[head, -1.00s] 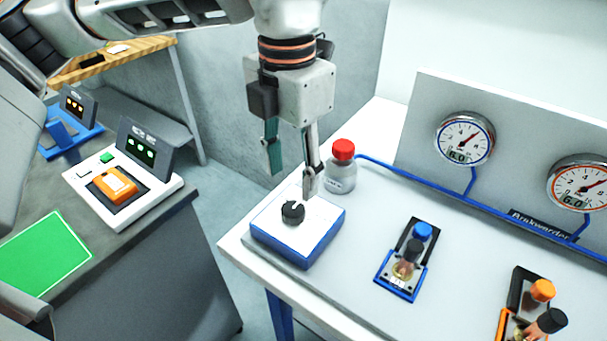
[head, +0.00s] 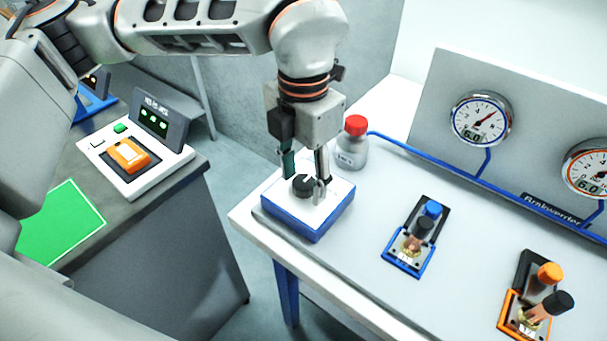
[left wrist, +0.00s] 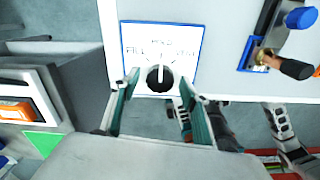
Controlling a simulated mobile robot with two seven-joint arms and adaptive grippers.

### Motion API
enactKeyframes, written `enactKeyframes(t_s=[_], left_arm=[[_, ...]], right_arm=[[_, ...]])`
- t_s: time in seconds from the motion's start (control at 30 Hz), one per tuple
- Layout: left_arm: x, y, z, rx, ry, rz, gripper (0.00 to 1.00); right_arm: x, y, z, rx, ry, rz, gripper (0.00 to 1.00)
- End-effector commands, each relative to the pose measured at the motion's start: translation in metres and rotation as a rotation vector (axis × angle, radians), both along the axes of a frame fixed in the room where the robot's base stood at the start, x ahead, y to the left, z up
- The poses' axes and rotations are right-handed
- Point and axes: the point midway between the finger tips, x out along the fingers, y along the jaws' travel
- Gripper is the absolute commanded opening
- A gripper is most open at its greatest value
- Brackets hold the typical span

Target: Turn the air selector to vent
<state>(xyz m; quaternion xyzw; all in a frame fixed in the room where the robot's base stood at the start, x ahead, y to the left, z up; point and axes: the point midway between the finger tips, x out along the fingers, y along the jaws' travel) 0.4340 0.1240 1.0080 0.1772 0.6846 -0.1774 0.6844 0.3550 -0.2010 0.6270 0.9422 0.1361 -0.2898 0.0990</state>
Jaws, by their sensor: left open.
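The air selector is a black round knob (head: 303,186) with a white mark, on a white-topped blue box (head: 338,203) at the near left corner of the bench. In the left wrist view the mark on the knob (left wrist: 159,78) points up, toward the top label, which looks like HOLD. The label on the right looks like VENT, the left one FILL. My left gripper (head: 305,181) is open, pointing down, with one finger on each side of the knob. Whether the fingers touch it I cannot tell. Grey and teal parts at the lower right of the wrist view may be my right gripper (left wrist: 287,140).
A red-capped bottle (head: 352,143) stands close behind the box. Valves with blue (head: 410,250) and orange (head: 524,312) bases stand to the right. A gauge panel (head: 522,120) is behind. A dark counter with an orange-switch device (head: 128,155) is at left.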

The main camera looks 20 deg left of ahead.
Motion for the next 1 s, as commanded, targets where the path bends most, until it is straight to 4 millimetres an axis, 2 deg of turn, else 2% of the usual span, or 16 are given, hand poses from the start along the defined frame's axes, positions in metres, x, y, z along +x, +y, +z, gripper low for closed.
enactKeyframes(t_s=[0.03,0.17,0.57,1.0], left_arm=[[0.0,0.0,0.0001,0.0,0.0,0.0,0.4],[-0.0001,0.0,0.0001,0.0,0.0,0.0,0.07],[-0.0002,0.0002,0.0004,0.0,0.001,-0.045,0.07],[0.0004,0.0005,0.0012,0.001,-0.001,-0.362,0.07]], right_arm=[[0.0,0.0,-0.0001,0.0,0.0,0.0,0.34],[-0.0006,-0.0002,-0.0014,-0.001,0.003,0.0,0.34],[-0.0026,-0.0008,-0.0056,-0.002,0.01,-0.001,0.34],[-0.0018,-0.0006,-0.0044,-0.001,0.007,-0.001,0.34]])
